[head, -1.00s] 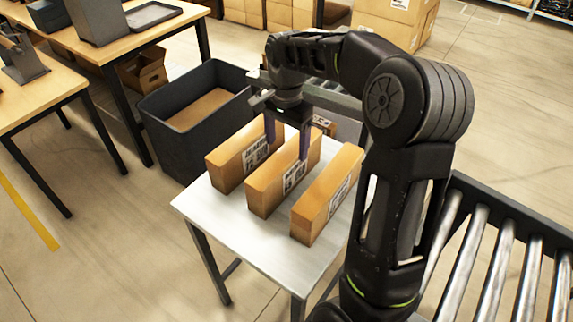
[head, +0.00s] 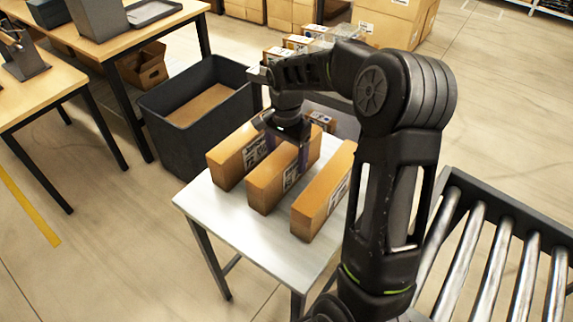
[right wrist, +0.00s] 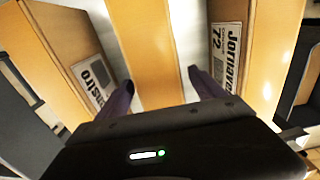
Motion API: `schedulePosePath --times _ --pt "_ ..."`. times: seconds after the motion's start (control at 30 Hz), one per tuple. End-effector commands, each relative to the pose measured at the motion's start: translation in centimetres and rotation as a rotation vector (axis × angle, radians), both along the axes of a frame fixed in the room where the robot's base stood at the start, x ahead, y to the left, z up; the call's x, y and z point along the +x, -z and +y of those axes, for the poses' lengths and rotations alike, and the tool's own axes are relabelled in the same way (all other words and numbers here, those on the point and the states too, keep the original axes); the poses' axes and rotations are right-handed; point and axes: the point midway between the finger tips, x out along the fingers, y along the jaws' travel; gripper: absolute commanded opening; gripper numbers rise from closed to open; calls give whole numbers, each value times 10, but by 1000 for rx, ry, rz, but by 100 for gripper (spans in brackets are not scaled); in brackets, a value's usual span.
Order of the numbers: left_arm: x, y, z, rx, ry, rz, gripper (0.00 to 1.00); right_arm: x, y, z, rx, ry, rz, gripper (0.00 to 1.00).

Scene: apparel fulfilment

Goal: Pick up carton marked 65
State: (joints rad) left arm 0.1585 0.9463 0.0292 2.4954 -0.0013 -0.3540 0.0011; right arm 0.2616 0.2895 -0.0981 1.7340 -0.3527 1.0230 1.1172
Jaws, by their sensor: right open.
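Three long orange-brown cartons stand side by side on a small white table (head: 222,218) in the head view: a left carton (head: 226,165), a middle carton (head: 268,190) and a right carton (head: 315,210). Their labels are too small to read there. My right gripper (head: 287,150) is open over the far part of the middle carton, one finger on each side. In the right wrist view the middle carton (right wrist: 148,50) lies between the fingers; contact is unclear. The neighbouring carton on that view's right reads 72; the left label is partly hidden. No 65 is legible. My left gripper is out of view.
A dark grey bin (head: 180,150) stands behind the table to the left. A roller conveyor (head: 500,250) is at the right. More small cartons (head: 300,42) show behind my right arm. The gaps between the three cartons are narrow.

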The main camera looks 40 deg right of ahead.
Motion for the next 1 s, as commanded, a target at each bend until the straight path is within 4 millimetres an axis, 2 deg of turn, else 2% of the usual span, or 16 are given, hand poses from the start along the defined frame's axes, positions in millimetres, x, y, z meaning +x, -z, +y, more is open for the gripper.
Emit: schedulePosePath --times 0.1,0.2,0.77,1.0 --pt "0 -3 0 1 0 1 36 -1 15 0 1 0 3 78" --pt "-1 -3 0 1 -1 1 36 0 21 0 0 1 0 78" --pt "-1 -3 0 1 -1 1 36 0 21 0 0 1 0 78" --pt "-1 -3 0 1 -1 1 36 0 21 0 0 1 0 60"
